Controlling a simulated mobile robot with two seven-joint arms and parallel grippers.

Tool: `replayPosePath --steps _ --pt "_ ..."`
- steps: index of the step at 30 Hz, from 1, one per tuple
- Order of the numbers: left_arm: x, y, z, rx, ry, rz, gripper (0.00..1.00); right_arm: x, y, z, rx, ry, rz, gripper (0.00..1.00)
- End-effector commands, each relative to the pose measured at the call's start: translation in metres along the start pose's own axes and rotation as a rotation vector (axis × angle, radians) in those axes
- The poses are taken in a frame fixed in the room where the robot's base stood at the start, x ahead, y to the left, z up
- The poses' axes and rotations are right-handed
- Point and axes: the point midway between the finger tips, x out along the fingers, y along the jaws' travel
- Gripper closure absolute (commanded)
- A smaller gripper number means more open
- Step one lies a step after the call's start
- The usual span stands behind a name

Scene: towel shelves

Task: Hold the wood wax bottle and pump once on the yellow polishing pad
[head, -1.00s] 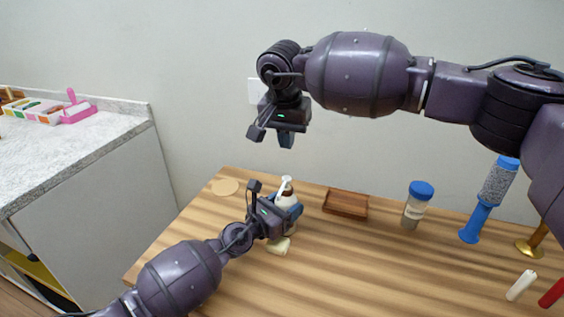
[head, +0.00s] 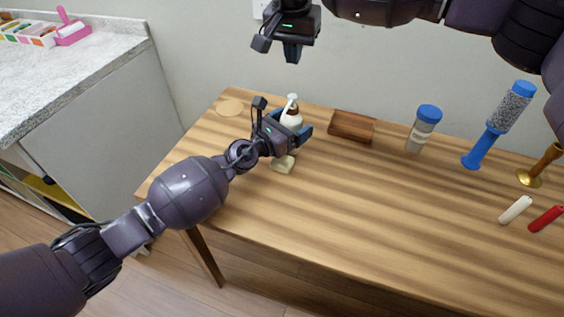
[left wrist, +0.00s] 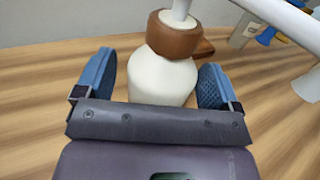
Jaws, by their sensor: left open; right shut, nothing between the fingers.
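The wood wax bottle (head: 291,118) is white with a brown collar and a white pump head, and stands upright on the wooden table. In the left wrist view the bottle (left wrist: 163,80) sits between the blue fingers of my left gripper (left wrist: 155,75), with a small gap on each side. My left gripper (head: 286,133) is open around the bottle's body, low over the table. The pale yellow polishing pad (head: 284,165) lies on the table just in front of the bottle, partly under my left gripper. My right gripper (head: 292,52) is shut and empty, high above the bottle.
A wooden tray (head: 352,127) is right of the bottle. A blue-lidded jar (head: 423,130), a blue dispenser (head: 480,148), a brass stand (head: 531,178) and white and red candles (head: 515,210) are farther right. A round disc (head: 230,108) lies at left. The table's front is clear.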

Motion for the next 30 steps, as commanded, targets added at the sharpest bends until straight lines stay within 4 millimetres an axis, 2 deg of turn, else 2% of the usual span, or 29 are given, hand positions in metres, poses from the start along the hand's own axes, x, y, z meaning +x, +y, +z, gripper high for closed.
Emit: replayPosePath --steps 11,20,23,30 --pt "-0.004 -0.001 0.003 0.008 -0.005 -0.004 0.12 0.000 0.000 0.000 0.000 0.000 0.000 1.00" --pt "-0.022 -0.001 0.003 0.008 -0.005 -0.005 0.12 0.000 0.000 0.000 0.000 0.000 0.000 1.00" --pt "-0.030 0.000 0.001 0.005 0.000 -0.002 0.12 0.000 0.000 0.000 0.000 0.000 0.000 1.00" --pt "-0.073 0.001 -0.002 -0.002 0.003 0.002 0.12 0.000 0.000 0.000 0.000 0.000 0.000 1.00"
